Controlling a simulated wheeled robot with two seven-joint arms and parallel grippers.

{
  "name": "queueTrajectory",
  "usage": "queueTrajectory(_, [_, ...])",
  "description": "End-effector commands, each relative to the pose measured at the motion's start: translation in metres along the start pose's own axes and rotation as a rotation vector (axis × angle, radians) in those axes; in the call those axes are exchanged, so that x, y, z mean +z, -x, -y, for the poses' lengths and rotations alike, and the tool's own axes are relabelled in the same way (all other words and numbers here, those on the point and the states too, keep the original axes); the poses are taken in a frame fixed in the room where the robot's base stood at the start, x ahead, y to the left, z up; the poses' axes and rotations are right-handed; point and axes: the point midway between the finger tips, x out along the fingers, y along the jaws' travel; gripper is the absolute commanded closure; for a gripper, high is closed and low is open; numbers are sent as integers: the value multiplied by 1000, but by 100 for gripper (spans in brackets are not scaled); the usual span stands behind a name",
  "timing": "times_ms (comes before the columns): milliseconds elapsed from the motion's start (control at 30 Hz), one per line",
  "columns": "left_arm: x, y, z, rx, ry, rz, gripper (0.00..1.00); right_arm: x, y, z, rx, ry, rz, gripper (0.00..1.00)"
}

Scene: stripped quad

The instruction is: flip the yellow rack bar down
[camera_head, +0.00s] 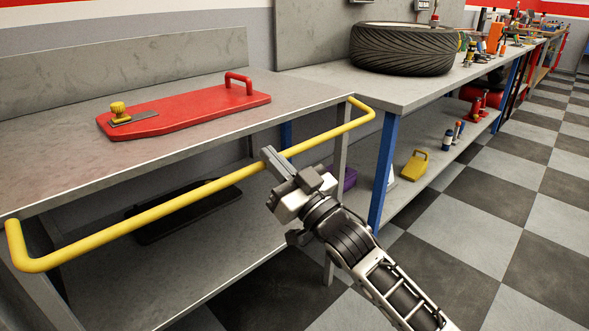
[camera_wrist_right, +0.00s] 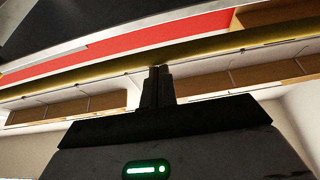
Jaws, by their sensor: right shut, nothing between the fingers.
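The yellow rack bar (camera_head: 190,197) runs along the front of the grey bench in the head view. Its bent ends meet the bench at the near left and the far right. It stands out in front of the bench edge, near the height of the top. My right gripper (camera_head: 268,153) is shut and empty, with its fingertips at the bar, right of its middle. In the right wrist view the bar (camera_wrist_right: 230,43) crosses above the closed fingers (camera_wrist_right: 157,72). The tips meet its edge in the picture; I cannot tell if they touch. My left gripper is not in view.
A red board (camera_head: 190,105) with a handle and a yellow knob lies on the bench top (camera_head: 50,160). A dark tray (camera_head: 185,212) lies on the lower shelf. A second bench with a tire (camera_head: 403,50) stands at the right. Checkered floor (camera_head: 460,235) is open at the right.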

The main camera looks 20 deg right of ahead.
Motion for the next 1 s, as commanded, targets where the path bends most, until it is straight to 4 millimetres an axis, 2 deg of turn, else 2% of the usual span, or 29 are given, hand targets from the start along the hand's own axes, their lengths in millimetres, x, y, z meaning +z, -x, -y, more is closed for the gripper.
queueTrajectory(33, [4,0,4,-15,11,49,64,-13,-6,0,-1,0,-1,100])
queueTrajectory(100, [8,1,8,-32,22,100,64,-25,-11,1,-2,-1,-2,100])
queueTrajectory(200, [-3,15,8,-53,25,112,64,-43,-20,2,-4,-3,-2,100])
queueTrajectory(233, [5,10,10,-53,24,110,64,-31,-3,1,-2,-4,6,100])
queueTrajectory(300, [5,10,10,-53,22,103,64,-30,17,2,-3,-3,4,100])
queueTrajectory(500, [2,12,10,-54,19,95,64,-33,59,1,-3,-1,1,100])
queueTrajectory(600, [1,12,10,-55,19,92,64,-34,73,1,-3,-1,0,100])
queueTrajectory(767, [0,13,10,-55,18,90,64,-35,85,1,-4,-2,-2,100])
queueTrajectory(1000, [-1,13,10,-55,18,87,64,-35,86,1,-4,-1,-4,100])
